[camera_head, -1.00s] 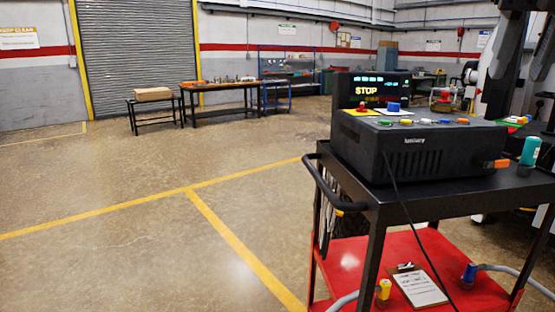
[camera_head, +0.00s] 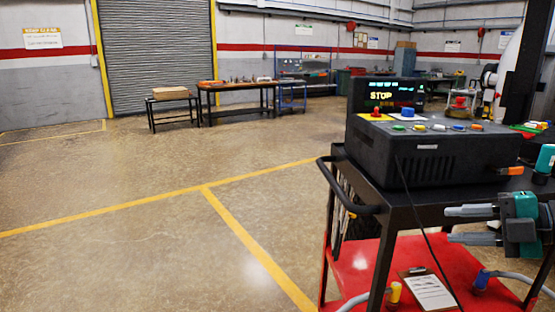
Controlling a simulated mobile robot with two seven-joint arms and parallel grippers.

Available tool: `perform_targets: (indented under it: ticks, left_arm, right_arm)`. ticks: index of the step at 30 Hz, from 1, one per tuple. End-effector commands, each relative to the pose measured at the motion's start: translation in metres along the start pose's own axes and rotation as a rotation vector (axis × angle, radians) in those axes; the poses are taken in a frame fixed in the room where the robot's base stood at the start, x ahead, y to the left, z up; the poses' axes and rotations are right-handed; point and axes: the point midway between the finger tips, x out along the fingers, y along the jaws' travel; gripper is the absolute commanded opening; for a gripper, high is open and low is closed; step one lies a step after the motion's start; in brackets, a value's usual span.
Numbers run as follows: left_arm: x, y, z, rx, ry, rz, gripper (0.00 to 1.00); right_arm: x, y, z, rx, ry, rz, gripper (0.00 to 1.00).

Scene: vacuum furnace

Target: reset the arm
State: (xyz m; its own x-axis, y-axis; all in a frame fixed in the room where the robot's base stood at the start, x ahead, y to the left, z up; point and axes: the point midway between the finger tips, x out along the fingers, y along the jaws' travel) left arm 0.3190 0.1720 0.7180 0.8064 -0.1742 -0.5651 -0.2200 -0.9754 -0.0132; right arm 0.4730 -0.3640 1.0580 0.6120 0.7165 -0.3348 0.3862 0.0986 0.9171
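My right gripper (camera_head: 470,224) shows at the right edge in the head view, in front of the cart. Its two grey fingers point left and stand apart, with nothing between them. Its body is dark with teal parts. My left gripper is not in the view.
A black control box (camera_head: 432,150) with coloured buttons and a screen reading STOP stands on a black cart (camera_head: 398,212) with a red lower shelf (camera_head: 352,262). A clipboard (camera_head: 428,290) lies on that shelf. Benches (camera_head: 235,99) stand far back. The floor at left is clear.

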Motion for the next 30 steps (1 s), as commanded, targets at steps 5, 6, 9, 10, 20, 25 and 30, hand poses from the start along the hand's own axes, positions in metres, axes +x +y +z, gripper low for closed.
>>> perform_targets:
  ticks: [5,6,9,10,20,25,30]
  left_arm:
    - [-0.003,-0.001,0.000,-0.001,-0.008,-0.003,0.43]
    - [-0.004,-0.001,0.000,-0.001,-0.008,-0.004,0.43]
    - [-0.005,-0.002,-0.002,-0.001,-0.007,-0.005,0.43]
    - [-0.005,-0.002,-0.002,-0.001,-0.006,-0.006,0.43]
    - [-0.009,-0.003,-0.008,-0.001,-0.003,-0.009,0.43]
    - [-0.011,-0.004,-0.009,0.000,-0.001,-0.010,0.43]
    - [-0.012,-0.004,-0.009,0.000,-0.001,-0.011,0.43]
  right_arm:
    - [0.023,-0.065,0.007,0.258,-0.082,0.213,0.37]
    - [0.028,-0.080,0.007,0.318,-0.109,0.250,0.37]
    - [0.040,-0.119,0.005,0.473,-0.180,0.332,0.37]
    - [0.044,-0.131,0.003,0.520,-0.204,0.353,0.37]
    - [0.092,-0.265,-0.059,1.079,-0.473,0.442,0.37]
    - [0.120,-0.314,-0.114,1.351,-0.575,0.403,0.37]
    - [0.140,-0.337,-0.155,1.517,-0.622,0.353,0.37]
